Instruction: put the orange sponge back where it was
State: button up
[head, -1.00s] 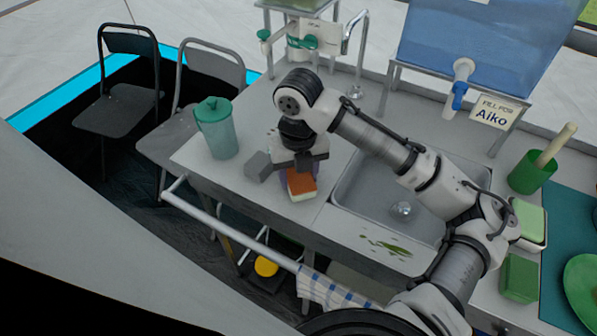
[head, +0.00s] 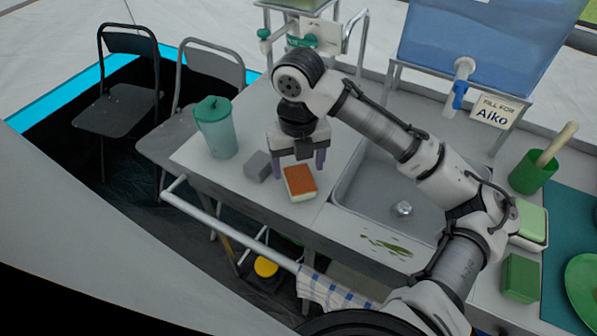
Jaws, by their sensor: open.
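The orange sponge (head: 300,181), orange on top with a pale lower layer, lies on the grey counter just left of the sink, near the front edge. My gripper (head: 304,165) is open and empty, just behind the sponge in the picture, with its purple-grey fingers pointing down and spread apart. The fingers look clear of the sponge.
A grey block (head: 257,166) sits close left of the sponge. A teal lidded pitcher (head: 216,130) stands further left. The sink (head: 370,205) is to the right. A green sponge (head: 531,221) lies in a dish at the far right, near a green block (head: 520,278).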

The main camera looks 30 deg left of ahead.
aim_at(298, 174)
notch_tip(298, 174, up, 9)
dwell(0.3)
jog(key=shift+f, duration=0.15)
dwell(0.3)
